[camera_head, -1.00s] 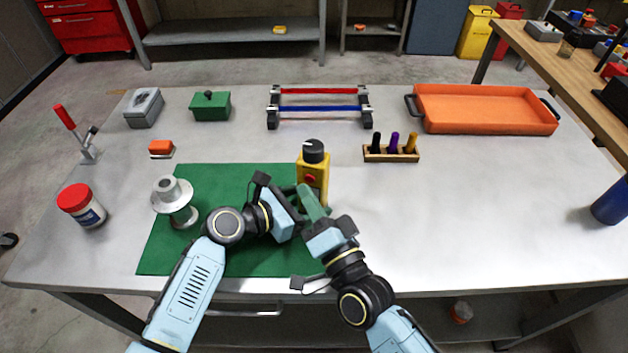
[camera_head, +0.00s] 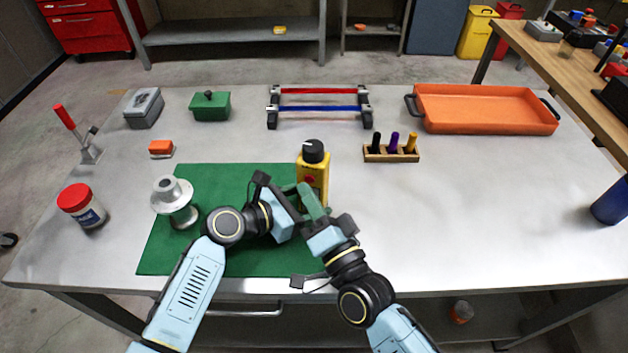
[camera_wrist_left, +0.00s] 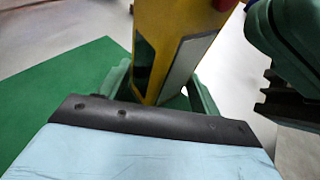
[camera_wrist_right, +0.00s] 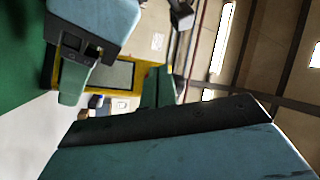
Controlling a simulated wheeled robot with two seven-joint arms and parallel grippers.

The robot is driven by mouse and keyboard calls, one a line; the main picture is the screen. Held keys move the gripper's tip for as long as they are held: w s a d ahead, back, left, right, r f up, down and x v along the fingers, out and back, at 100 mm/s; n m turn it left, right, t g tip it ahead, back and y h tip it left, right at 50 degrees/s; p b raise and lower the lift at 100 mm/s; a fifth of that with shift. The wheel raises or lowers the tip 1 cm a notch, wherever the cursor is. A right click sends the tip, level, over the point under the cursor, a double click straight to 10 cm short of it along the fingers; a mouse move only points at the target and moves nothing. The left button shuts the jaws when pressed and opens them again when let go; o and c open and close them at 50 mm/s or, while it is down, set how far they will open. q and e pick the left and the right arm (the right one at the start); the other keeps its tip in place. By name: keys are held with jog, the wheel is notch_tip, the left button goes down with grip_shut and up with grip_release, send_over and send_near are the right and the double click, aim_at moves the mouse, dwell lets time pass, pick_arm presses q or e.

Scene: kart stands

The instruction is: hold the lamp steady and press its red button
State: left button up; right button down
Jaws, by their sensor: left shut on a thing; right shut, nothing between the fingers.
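The lamp (camera_head: 319,172) is a yellow upright body with a black knob on top, near the right edge of the green mat (camera_head: 222,180). Its red button (camera_head: 309,180) faces me, partly hidden in the head view; its edge shows at the top of the left wrist view (camera_wrist_left: 224,4). My left gripper (camera_wrist_left: 165,92) is shut on the lamp's lower body, with green fingers on either side. My right gripper (camera_head: 307,190) is shut and empty, its green fingertips close in front of the button. I cannot tell whether they touch it. The lamp also shows in the right wrist view (camera_wrist_right: 122,73).
A grey spool (camera_head: 174,203) stands on the mat's left. A red-lidded jar (camera_head: 82,206) is farther left. A small rack of coloured pegs (camera_head: 391,154) lies right of the lamp, and an orange tray (camera_head: 485,108) behind it. The front right of the table is clear.

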jog(key=shift+w+d, duration=0.1)
jog(key=shift+w, duration=0.2)
jog(key=shift+w, duration=0.15)
dwell(0.4)
jog(key=shift+s, duration=0.6)
jog(key=shift+s, duration=0.1)
pick_arm(q)
jog(key=o, duration=1)
pick_arm(e)
jog(key=s, duration=0.1)
jog(key=s+a, duration=0.1)
jog(key=s, duration=0.1)
jog(key=s+a, duration=0.1)
jog(key=s, duration=0.1)
jog(key=shift+s, duration=0.25)
pick_arm(q)
jog(key=shift+a, duration=0.1)
